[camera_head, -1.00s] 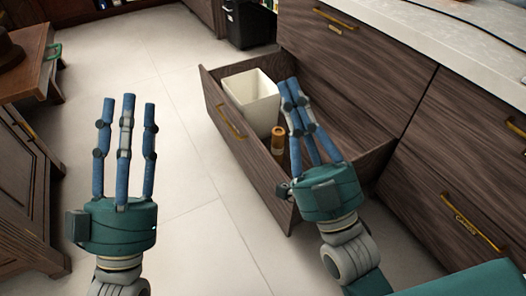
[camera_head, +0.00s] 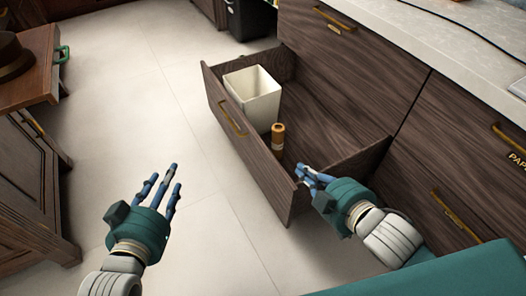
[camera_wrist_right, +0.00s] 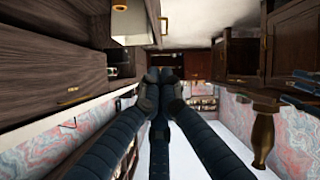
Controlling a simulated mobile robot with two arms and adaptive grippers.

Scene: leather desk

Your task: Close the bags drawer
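The open drawer (camera_head: 265,173) has a dark wood front with a gold handle (camera_head: 232,120) and is pulled well out of the cabinet. I cannot read a label on it. Inside stand a white square bin (camera_head: 253,98) and a small brown cylinder (camera_head: 277,137). My right gripper (camera_head: 305,174) is at the drawer's near right corner, with its fingers drawn together and nothing seen between them; I cannot tell whether it touches the wood. Its fingers (camera_wrist_right: 160,76) meet in the right wrist view. My left gripper (camera_head: 165,183) is open and empty over the floor, left of the drawer.
Closed drawers with gold handles (camera_head: 468,217) are right of the open one, under a pale countertop (camera_head: 440,45). A wooden desk (camera_head: 30,85) with a brown hat stands at the left. The tiled floor (camera_head: 130,110) between is clear. A black bin (camera_head: 250,20) stands at the back.

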